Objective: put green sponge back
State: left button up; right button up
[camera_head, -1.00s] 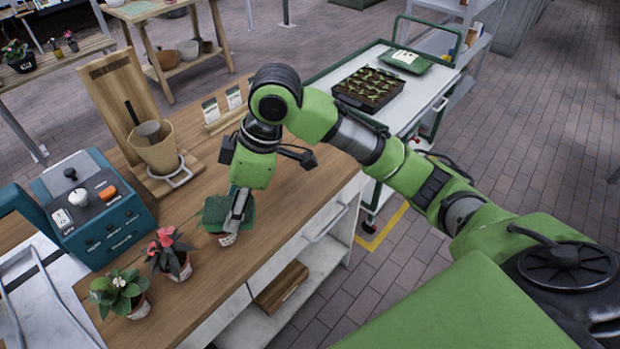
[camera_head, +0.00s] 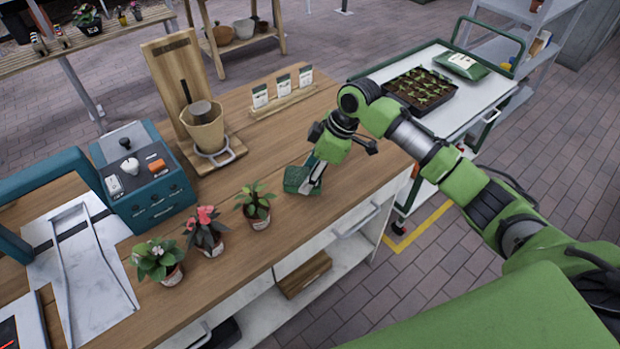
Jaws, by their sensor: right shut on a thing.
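The green sponge (camera_head: 293,180) is at the right part of the wooden counter (camera_head: 275,240), right of the potted plants. My right gripper (camera_head: 308,187) points down and is shut on the sponge. Its fingers cover part of the sponge. I cannot tell whether the sponge touches the counter or is held just above it. My left gripper does not show.
Three potted plants stand in a row: white (camera_head: 158,259), red (camera_head: 206,230) and green-leaved (camera_head: 256,203). A seed packet rack (camera_head: 284,105), a beige cone on a wooden stand (camera_head: 205,135) and a teal machine (camera_head: 148,178) stand behind. A cart with a seedling tray (camera_head: 420,90) is beyond.

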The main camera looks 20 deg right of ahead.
jog(key=shift+w+d+f, duration=0.15)
jog(key=shift+d+f, duration=0.05)
jog(key=shift+f, duration=0.1)
notch_tip(320, 180, down, 2)
jog(key=shift+f+p, duration=0.1)
jog(key=shift+p, duration=0.8)
jog(key=shift+f, duration=0.5)
jog(key=shift+f, duration=0.1)
jog(key=o, duration=1)
